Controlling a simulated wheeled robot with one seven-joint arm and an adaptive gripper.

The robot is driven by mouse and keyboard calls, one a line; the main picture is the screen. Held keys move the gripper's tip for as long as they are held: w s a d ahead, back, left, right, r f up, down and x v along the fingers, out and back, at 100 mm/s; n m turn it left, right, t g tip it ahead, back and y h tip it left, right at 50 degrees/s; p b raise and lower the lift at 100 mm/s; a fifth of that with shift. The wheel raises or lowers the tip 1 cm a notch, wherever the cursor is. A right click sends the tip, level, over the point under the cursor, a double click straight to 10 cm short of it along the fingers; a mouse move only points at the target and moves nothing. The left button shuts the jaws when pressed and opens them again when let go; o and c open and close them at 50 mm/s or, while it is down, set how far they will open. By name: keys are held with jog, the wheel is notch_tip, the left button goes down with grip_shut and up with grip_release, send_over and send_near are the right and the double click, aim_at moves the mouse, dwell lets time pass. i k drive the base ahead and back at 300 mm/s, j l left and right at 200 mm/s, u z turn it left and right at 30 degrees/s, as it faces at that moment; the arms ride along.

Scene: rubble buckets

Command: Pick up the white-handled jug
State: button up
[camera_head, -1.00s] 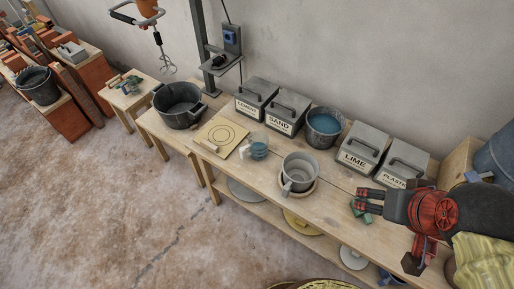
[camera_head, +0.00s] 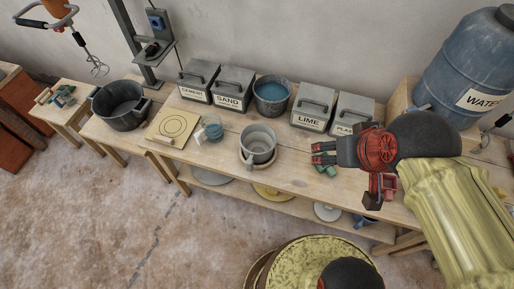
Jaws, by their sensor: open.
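A small clear jug with a white handle (camera_head: 211,131) stands on the workbench, beside a square board. It holds something blue, and its handle is on its left side. My gripper (camera_head: 320,153) is at the right, over the bench, with its fingers pointing left. It is open and empty, well apart from the jug. A grey pot (camera_head: 257,143) stands between my gripper and the jug.
Lidded boxes labelled cement, sand (camera_head: 232,88), lime (camera_head: 313,108) and plaster line the back, with a bucket of blue liquid (camera_head: 271,96) among them. A black tub (camera_head: 121,104) stands left, a water barrel (camera_head: 465,75) right. Small green pieces (camera_head: 327,170) lie below my gripper.

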aim_at(211, 123)
jog(key=i+j+u, duration=0.1)
jog(key=j, duration=0.3)
jog(key=i+j+u, duration=0.1)
jog(key=j, duration=0.3)
jog(key=i+j+u, duration=0.1)
jog(key=i+j, duration=0.15)
jog(key=j, duration=0.15)
jog(key=i+j+u, duration=0.1)
jog(key=j, duration=0.3)
jog(key=i+j, duration=0.3)
jog(key=k+j+u, duration=0.05)
